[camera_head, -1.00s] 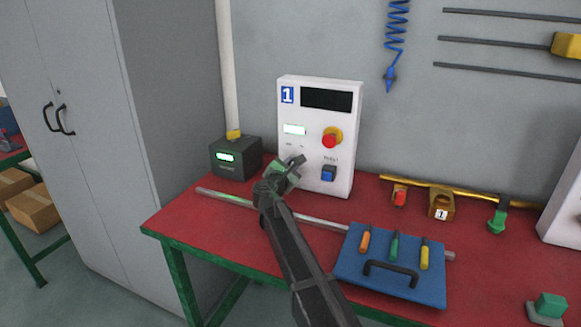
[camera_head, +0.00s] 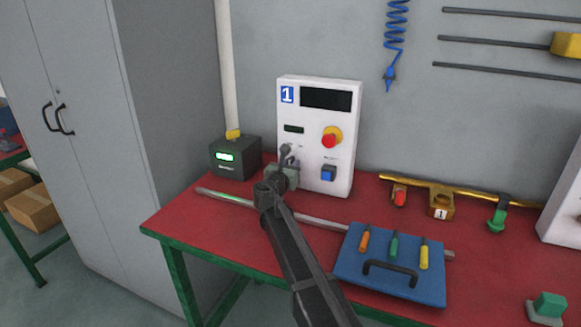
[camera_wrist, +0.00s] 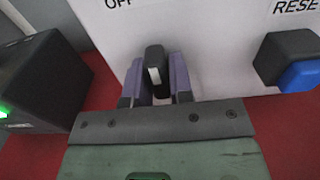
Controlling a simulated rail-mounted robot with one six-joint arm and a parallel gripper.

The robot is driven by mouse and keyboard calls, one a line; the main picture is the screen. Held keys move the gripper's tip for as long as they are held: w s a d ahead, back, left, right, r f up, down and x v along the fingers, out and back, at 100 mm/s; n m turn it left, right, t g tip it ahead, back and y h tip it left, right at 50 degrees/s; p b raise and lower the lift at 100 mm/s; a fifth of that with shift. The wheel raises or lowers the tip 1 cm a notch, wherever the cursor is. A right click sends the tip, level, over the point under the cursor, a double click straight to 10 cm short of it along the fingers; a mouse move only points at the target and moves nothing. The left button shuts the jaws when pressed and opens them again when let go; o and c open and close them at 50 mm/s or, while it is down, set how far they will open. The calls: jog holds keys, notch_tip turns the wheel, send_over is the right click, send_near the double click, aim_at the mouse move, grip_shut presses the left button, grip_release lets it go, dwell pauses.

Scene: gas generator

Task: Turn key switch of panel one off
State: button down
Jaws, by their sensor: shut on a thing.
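Panel one (camera_head: 343,120) is a white box marked "1" at the back of the red table. Its upper display (camera_head: 326,99) and the small display (camera_head: 294,129) at its left are dark. The black key switch (camera_wrist: 155,68) with a light mark shows in the wrist view, on the panel's lower left; its handle stands about upright there. My gripper (camera_wrist: 157,87) is shut on this handle, one purple-grey finger on each side. In the head view my gripper (camera_head: 286,162) covers most of the key switch. Part of the "OFF" label shows above left in the wrist view.
A blue button (camera_wrist: 296,68) sits right of my gripper; a red emergency button (camera_head: 329,140) is above it. A dark box with a green display (camera_head: 236,158) stands at the left. A blue board with tools (camera_head: 390,265) lies in front.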

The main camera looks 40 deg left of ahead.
jog(key=n, duration=0.5)
jog(key=shift+d+n, duration=0.1)
jog(key=shift+n, duration=0.3)
dwell(0.4)
jog(key=c, duration=1.1)
grip_release()
jog(key=v, duration=1.1)
jog(key=shift+w+r, duration=0.1)
